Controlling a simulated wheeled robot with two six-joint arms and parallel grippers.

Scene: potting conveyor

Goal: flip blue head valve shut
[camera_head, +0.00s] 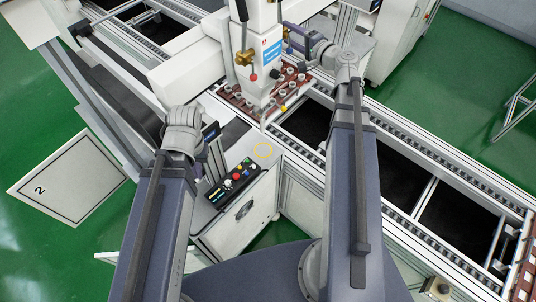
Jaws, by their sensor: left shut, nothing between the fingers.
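The white dispensing head (268,40) with a blue label stands over the conveyor at top centre. On its left side is a brass valve (244,58) with a lever ending in a red ball (253,77). A black lever (241,10) stands above it. I cannot clearly make out a blue valve handle. My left gripper (211,132) is shut and empty, left of and below the head, apart from it. My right gripper (296,36) is close against the head's right side; its fingers are small and partly hidden, so contact and opening are unclear.
A reddish-brown tray (236,98) with several small pots sits on the conveyor under the head. A control panel (233,180) with coloured buttons stands in front, near my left arm. Conveyor rails (440,170) run to the right.

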